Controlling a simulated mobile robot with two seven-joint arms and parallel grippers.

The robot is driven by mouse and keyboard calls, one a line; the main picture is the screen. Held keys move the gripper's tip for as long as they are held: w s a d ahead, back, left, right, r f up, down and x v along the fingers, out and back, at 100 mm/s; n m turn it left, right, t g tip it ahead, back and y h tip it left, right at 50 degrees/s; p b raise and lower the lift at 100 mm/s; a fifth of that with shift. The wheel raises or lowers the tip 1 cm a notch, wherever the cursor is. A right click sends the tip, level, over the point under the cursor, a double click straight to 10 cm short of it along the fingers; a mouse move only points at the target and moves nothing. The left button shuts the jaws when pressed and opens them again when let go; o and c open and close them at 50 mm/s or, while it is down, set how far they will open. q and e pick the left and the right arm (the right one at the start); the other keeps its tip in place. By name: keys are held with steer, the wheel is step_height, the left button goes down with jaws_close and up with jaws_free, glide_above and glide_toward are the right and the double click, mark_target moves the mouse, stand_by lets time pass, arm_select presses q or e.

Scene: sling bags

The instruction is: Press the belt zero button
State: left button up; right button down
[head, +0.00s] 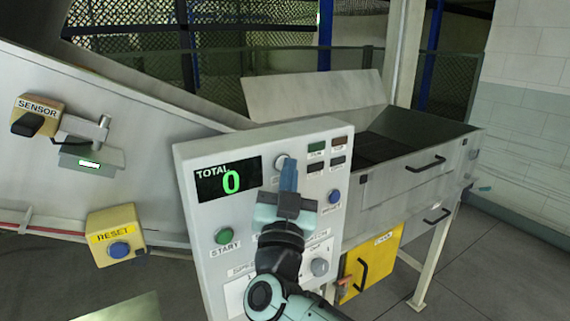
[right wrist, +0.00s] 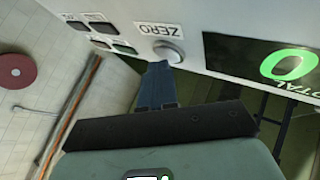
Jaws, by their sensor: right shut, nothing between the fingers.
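The zero button is a round grey button (head: 280,161) near the top of the pale control panel (head: 195,155), right of the TOTAL display (head: 229,181), which reads a green 0. In the right wrist view the button (right wrist: 170,51) sits beside an upside-down ZERO label (right wrist: 158,29). My right gripper (head: 289,164) is shut and empty, its blue fingertips pointing at the panel. In the right wrist view the fingertips (right wrist: 158,66) are right at the button's edge; I cannot tell whether they touch it. The label is hidden behind the gripper in the head view. My left gripper is not in view.
The panel also has a green START button (head: 223,236), a blue button (head: 334,196) and a grey knob (head: 319,267). A yellow RESET box (head: 115,232) and a SENSOR box (head: 35,115) are at the left. A metal bin (head: 420,160) stands behind at the right.

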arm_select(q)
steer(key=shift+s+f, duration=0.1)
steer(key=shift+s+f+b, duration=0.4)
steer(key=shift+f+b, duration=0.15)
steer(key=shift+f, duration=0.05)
arm_select(e)
steer(key=shift+s+d, duration=0.5)
steer(key=shift+s, duration=0.25)
steer(key=shift+w, duration=0.1)
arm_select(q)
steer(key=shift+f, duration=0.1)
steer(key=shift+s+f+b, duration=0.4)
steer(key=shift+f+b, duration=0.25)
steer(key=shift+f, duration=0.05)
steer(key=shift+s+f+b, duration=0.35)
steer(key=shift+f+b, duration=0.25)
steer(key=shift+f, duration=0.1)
arm_select(e)
steer(key=shift+s+d, duration=0.75)
steer(key=shift+s, duration=0.3)
steer(key=shift+s+d, duration=0.7)
steer(key=shift+s, duration=0.3)
